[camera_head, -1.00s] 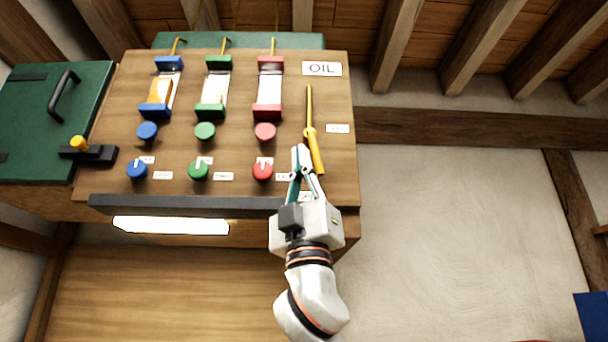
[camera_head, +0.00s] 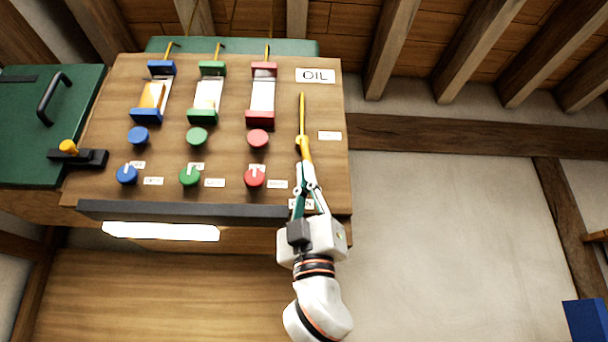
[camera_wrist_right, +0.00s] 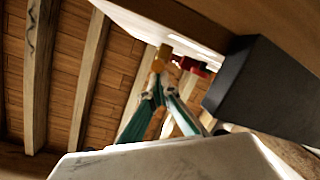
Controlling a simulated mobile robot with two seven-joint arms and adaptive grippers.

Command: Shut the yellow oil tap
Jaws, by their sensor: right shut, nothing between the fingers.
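The yellow oil tap (camera_head: 304,149) is on the right side of the wooden panel, below a thin yellow pipe. Its handle points down and slightly right. My right gripper (camera_head: 306,169) is shut and empty. Its fingertips are at the handle's lower end and hide it; I cannot tell whether they touch. In the right wrist view, the closed fingertips (camera_wrist_right: 160,76) are just below a yellow-orange piece (camera_wrist_right: 161,57), probably the tap handle. My left gripper is not in view.
Blue, green and red knobs (camera_head: 255,177) and round buttons (camera_head: 257,139) are left of the tap. A dark bar (camera_head: 180,210) runs along the panel's lower edge, also close by in the wrist view (camera_wrist_right: 255,85). An OIL sign (camera_head: 315,76) is above.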

